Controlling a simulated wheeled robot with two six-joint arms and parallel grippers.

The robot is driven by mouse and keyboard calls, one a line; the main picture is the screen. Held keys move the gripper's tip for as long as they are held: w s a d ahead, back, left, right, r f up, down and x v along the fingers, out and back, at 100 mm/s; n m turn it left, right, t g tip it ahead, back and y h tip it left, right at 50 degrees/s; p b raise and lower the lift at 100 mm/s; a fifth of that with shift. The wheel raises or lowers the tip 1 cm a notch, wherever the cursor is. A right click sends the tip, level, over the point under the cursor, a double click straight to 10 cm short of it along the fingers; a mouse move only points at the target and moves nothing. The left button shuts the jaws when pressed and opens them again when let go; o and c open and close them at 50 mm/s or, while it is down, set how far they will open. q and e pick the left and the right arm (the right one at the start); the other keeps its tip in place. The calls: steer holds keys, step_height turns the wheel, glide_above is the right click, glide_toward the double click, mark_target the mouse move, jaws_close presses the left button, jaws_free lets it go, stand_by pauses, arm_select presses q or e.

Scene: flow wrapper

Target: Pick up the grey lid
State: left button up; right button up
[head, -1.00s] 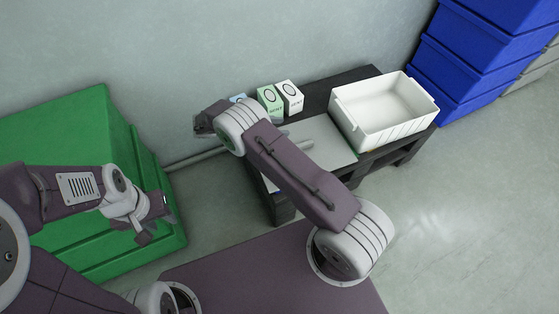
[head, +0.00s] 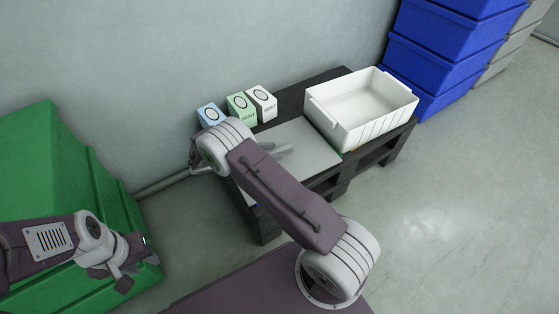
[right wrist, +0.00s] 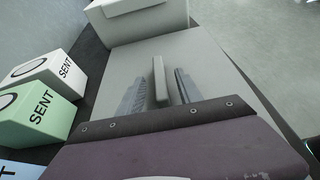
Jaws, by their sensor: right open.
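The grey lid (head: 318,148) is a flat pale plate lying on the dark table, with a raised bar handle. In the right wrist view, the lid (right wrist: 205,60) lies below my right gripper (right wrist: 158,82). Its two fingers are apart, one on each side of the upright handle (right wrist: 160,85). A gap shows between the handle and each finger. In the head view my right forearm and wrist cover the near left part of the lid. My left gripper (head: 136,262) is away from the table, in front of the green crate, with its fingers apart and nothing between them.
A white open bin (head: 345,128) stands on the table's right part. Blue (head: 209,115), green (head: 240,108) and white (head: 262,103) boxes stand along the back left. A green crate (head: 55,180) is at left. Blue crates (head: 450,55) are stacked at back right.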

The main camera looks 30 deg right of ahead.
steer(key=shift+d+f, duration=0.5)
steer(key=shift+d, duration=0.15)
steer(key=shift+d+r, duration=0.15)
steer(key=shift+d, duration=0.05)
jaws_close()
stand_by(0.8)
